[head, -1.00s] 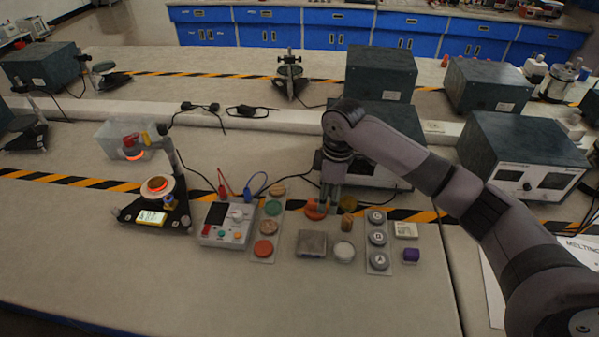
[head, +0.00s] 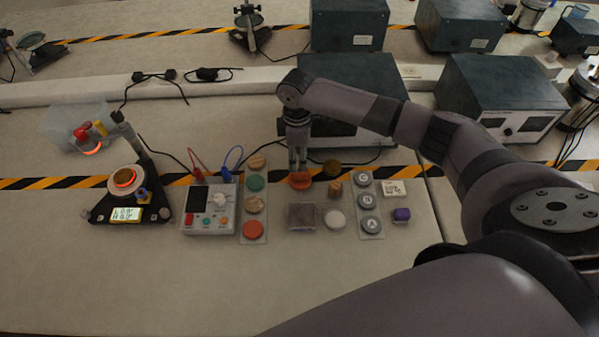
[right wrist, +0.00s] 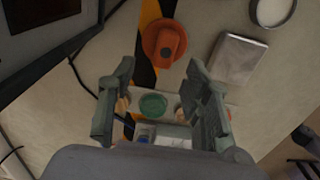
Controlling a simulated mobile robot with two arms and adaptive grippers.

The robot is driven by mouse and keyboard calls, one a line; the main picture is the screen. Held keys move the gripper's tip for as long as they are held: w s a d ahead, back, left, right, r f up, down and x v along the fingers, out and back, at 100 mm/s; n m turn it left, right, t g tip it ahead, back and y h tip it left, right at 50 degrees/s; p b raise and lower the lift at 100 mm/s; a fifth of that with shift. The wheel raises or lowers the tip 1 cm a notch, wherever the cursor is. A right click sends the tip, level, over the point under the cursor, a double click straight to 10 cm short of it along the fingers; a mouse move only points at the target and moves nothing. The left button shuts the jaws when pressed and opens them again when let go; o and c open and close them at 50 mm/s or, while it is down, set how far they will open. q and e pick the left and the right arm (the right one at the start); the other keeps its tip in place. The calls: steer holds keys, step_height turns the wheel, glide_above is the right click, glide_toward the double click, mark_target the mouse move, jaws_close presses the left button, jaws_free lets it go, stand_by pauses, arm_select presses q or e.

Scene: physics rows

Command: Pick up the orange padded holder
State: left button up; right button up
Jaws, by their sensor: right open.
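The orange padded holder (head: 300,181) is a round orange piece on the bench, by the striped tape behind the small blocks. In the right wrist view the holder (right wrist: 165,43) shows a round base with a raised grip on top, partly over the tape. My right gripper (head: 297,166) points down at the holder, its fingertips close over or just behind it; I cannot tell whether they touch. In the right wrist view the gripper (right wrist: 160,70) is open, its fingers apart with nothing between the tips, and the holder lies beyond them. My left gripper is not in view.
Close by are a grey metal block (head: 302,216), a white disc (head: 335,219), a cork-coloured piece (head: 335,189) and a strip of coloured discs (head: 254,205). A meter (head: 210,209) stands left. A dark instrument box (head: 352,92) stands behind. The front bench is clear.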

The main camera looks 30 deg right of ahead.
mark_target(300, 176)
steer(key=shift+f, duration=0.7)
steer(key=shift+s+f, duration=0.1)
steer(key=shift+f, duration=0.15)
steer(key=f, duration=0.1)
steer(key=f+p, duration=0.2)
steer(key=shift+s+d+f, duration=0.2)
steer(key=shift+s+f, duration=0.1)
steer(key=shift+s, duration=0.05)
steer(key=shift+f, duration=0.6)
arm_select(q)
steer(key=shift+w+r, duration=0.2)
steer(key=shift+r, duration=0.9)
arm_select(e)
steer(key=shift+c, duration=0.4)
jaws_close()
